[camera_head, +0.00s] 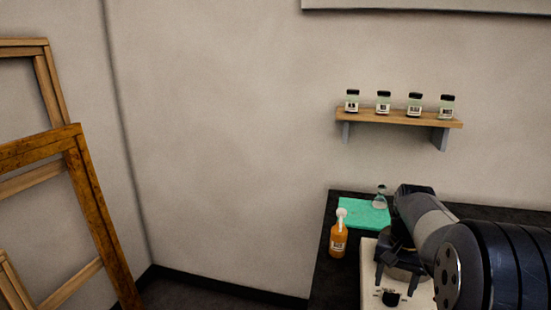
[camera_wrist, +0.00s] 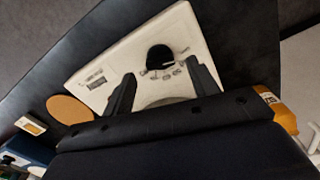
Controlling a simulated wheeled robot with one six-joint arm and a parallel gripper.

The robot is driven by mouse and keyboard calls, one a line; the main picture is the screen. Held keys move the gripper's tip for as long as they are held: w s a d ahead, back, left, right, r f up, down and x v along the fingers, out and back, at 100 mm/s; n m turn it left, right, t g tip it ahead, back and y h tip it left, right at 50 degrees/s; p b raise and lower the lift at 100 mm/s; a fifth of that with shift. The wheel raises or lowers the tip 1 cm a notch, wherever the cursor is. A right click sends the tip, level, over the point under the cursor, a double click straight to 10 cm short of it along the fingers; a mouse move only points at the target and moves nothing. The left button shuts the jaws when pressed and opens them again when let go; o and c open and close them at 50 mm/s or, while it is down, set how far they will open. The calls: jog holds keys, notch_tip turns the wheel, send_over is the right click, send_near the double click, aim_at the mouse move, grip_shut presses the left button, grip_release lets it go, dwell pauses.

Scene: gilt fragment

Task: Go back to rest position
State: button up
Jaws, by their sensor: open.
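My gripper (camera_head: 396,283) hangs over a white board-like panel (camera_head: 369,262) on the dark table, its two dark fingers spread apart. In the wrist view my gripper (camera_wrist: 160,70) also shows its fingers apart, with nothing seen between their tips. The black piece also shows below the fingers in the head view (camera_head: 391,297). My arm hides the right part of the panel and table.
The dark table (camera_head: 325,278) stands against the wall. An orange bottle (camera_head: 338,238), a green mat (camera_head: 358,214) and a glass flask (camera_head: 380,198) stand left of my arm. A wall shelf (camera_head: 395,117) holds several jars. Wooden frames (camera_head: 92,205) lean at far left.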

aim_at(392, 293)
notch_tip(392, 293, down, 3)
jog(key=shift+f, duration=0.1)
jog(key=shift+m+b, duration=0.85)
jog(key=shift+m, duration=0.25)
jog(key=shift+r, duration=0.2)
jog(key=shift+r, duration=0.1)
